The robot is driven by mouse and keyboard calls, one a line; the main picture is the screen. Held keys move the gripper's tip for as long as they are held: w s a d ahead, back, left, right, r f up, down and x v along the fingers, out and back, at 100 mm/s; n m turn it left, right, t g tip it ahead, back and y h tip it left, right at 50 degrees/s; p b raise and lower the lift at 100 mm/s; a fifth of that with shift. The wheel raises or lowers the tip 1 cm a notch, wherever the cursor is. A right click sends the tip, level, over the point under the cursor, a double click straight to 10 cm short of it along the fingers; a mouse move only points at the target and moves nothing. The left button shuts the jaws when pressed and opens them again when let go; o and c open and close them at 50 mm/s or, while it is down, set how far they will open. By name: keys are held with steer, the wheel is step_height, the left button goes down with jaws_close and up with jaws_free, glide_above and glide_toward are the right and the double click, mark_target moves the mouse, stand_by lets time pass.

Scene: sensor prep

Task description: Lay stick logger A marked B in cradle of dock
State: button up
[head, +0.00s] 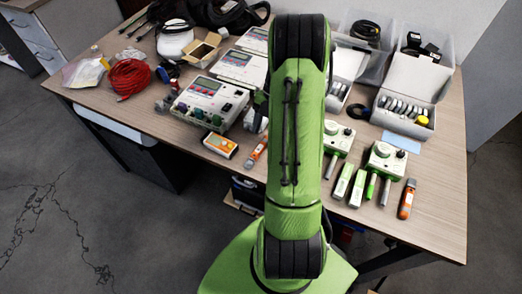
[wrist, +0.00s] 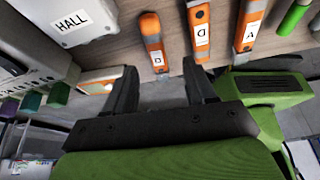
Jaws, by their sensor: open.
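In the wrist view my gripper (wrist: 160,72) is open and empty, its two fingers apart. Three orange stick loggers lie beyond it. The left stick (wrist: 152,32), with a small white label that looks like B, lies ahead of the gap between the fingertips. The middle stick (wrist: 199,14) has a label that looks like D. The right stick (wrist: 250,14) is marked A. In the head view one orange stick (head: 256,150) shows left of my arm and another (head: 407,199) at the right front. My arm hides my gripper there. I cannot make out which device is the dock.
The table (head: 440,180) is crowded. Green-and-white devices (head: 384,160) and sticks (head: 343,181) stand right of my arm. Bare wood shows along the front left edge.

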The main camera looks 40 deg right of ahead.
mark_target(261, 146)
steer(key=x, duration=0.1)
steer(key=b+x, duration=0.1)
steer(key=x, duration=0.3)
steer(key=shift+w+a+f+b, duration=0.1)
steer(key=shift+w+f+b, duration=0.15)
steer(key=shift+b, duration=0.15)
steer(key=shift+c, duration=0.4)
jaws_close()
